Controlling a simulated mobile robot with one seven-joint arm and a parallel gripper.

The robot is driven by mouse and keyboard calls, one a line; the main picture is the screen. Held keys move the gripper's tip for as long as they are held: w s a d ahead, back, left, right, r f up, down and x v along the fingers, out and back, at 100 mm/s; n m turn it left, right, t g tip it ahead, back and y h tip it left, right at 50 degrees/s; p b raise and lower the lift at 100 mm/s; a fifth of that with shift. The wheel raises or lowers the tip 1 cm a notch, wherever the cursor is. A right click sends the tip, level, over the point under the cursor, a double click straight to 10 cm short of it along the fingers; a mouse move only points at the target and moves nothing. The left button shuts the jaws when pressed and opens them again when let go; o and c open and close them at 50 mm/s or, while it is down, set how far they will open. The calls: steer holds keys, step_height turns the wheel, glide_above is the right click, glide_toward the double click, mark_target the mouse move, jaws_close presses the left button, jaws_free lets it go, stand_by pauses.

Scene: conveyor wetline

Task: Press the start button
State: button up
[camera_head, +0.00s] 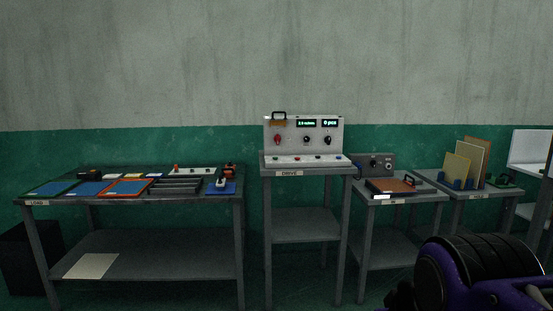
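A grey control panel (304,135) stands on the middle stand, which has a label reading "DRIVE". Its sloped front ledge (304,161) carries a row of several small coloured buttons, a red one and a blue one (338,157) among them. They are too small for me to read any labels, so I cannot tell which is the start button. Above them are knobs, a red one (278,140) at left, and two lit displays (306,124). Part of my purple and black arm fills the lower right corner. My gripper's fingers are not in view.
A long table (150,203) at left holds coloured trays, bars and small devices. Right of the panel, a lower stand bears a grey box (375,165) with knobs and a brown board with a handle (392,187). Another table farther right has upright boards (457,170).

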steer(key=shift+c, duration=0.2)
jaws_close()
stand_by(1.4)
